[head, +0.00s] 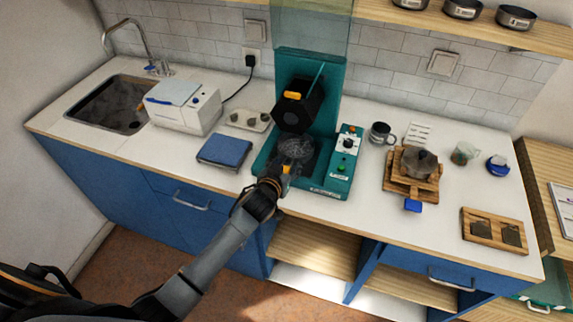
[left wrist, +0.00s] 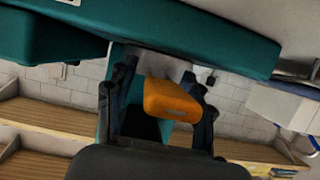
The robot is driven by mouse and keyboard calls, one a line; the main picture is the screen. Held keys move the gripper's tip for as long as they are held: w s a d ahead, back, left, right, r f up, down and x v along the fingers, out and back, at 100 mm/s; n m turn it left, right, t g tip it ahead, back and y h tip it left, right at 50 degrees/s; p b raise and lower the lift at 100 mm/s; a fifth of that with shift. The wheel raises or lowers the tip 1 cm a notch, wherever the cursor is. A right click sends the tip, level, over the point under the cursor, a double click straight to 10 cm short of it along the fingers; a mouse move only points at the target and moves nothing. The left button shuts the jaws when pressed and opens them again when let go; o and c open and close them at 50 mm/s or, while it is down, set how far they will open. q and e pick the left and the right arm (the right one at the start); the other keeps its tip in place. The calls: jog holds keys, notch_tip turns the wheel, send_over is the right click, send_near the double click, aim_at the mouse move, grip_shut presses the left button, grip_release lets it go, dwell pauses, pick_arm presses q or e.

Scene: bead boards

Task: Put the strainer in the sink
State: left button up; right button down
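The strainer (head: 296,149) is a dark, round, mesh-like piece in front of the teal machine, under its black head. Its thick orange handle (left wrist: 172,101) lies between the fingers of my left gripper (head: 287,169) and fills most of the space between them in the left wrist view. The left gripper (left wrist: 160,78) appears shut on this handle. The sink (head: 108,103) is at the far left of the counter, with a small orange item (head: 140,107) at its right side. My right gripper is not in view.
A white box-shaped appliance (head: 185,108) stands between sink and machine. A blue pad (head: 224,151) and a small tray (head: 246,121) lie left of the teal machine (head: 334,183). A wooden stand with a pot (head: 418,160) is to its right. The front counter strip by the sink is clear.

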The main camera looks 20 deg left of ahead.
pick_arm(q)
jog(key=shift+s, duration=0.1)
jog(key=b+v, duration=0.1)
jog(key=v, duration=0.1)
jog(key=f+b+v, duration=0.1)
jog(key=v, duration=0.2)
jog(key=shift+s, duration=0.15)
jog(key=b+v, duration=0.1)
jog(key=v, duration=0.7)
jog(key=shift+s+r, duration=0.2)
jog(key=shift+r, duration=0.15)
